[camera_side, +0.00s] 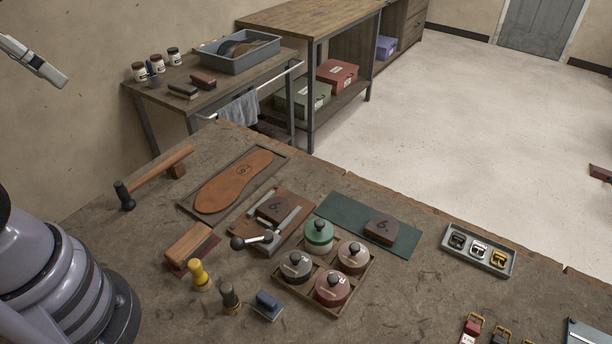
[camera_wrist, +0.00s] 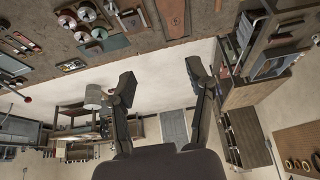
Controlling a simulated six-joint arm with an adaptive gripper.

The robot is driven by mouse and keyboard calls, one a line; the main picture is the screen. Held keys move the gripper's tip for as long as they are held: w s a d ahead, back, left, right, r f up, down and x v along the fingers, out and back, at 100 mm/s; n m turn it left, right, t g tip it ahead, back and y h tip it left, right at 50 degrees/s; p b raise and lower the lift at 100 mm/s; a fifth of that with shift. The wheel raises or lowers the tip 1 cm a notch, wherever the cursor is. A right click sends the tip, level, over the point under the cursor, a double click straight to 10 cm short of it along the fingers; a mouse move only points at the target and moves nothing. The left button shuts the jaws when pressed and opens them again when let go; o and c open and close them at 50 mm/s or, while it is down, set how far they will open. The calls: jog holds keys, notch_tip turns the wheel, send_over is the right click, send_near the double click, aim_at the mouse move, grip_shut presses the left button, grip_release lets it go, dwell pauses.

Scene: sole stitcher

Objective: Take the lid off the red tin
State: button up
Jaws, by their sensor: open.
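The red tin (camera_side: 332,287) stands upright at the front of a wooden tray (camera_side: 312,304) on the workbench. Its lid (camera_side: 333,279) is on, with a dark knob on top. A green tin (camera_side: 318,236), a dark grey tin (camera_side: 295,268) and a dull pinkish tin (camera_side: 352,258) share the tray, each with a knob. In the wrist view the red tin (camera_wrist: 67,21) is small, at the upper left. My gripper (camera_wrist: 160,78) is open and empty, its fingers wide apart, well away from the tins.
A lever tool (camera_side: 258,240) stands close left of the tray. Yellow (camera_side: 199,275) and dark (camera_side: 230,298) handled tools and a blue-topped block (camera_side: 267,305) are near its front left. A green mat (camera_side: 345,212) with a brown block lies behind. A buckle tray (camera_side: 479,250) is right, with bare bench between.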

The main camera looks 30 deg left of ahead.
jog(key=w+d+f+m+h, duration=0.2)
jog(key=w+d+f+m, duration=0.15)
jog(key=w+d, duration=0.45)
jog(key=m+g+h, duration=0.1)
jog(key=m+g, duration=0.1)
jog(key=m, duration=0.3)
send_over(329, 279)
jog(key=s+a, duration=0.1)
jog(key=f, duration=2.8)
jog(key=shift+s+a+f, duration=0.2)
jog(key=shift+f, duration=0.15)
jog(key=shift+x, duration=2.75)
jog(key=shift+s, duration=0.1)
jog(key=c, duration=0.9)
